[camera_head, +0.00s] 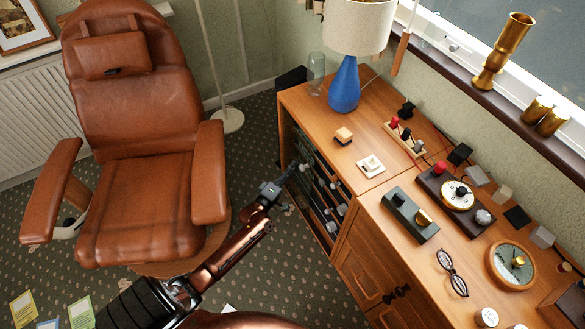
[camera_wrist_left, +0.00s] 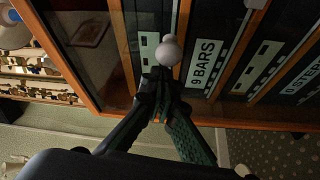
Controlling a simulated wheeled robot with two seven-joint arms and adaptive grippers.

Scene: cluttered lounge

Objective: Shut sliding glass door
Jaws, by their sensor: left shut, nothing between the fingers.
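The wooden cabinet (camera_head: 333,247) stands under the desk top, its dark front facing left. In the left wrist view a dark glass pane (camera_wrist_left: 92,62) with a faint picture reflection sits in an orange wood frame (camera_wrist_left: 125,52). A pale round knob (camera_wrist_left: 168,53) lies just beyond my left fingertips, beside a "9 BARS" label. My left gripper (camera_head: 294,170) is at the cabinet's front edge; it also shows in the left wrist view (camera_wrist_left: 158,88), fingers shut and empty. I cannot tell whether it touches the frame or knob. My right gripper is out of view.
A brown leather chair (camera_head: 145,140) stands left of my left arm. On the desk are a blue lamp (camera_head: 344,85), a glass (camera_head: 316,70), glasses (camera_head: 452,272) and several small devices. Patterned carpet (camera_head: 262,135) is free between chair and cabinet.

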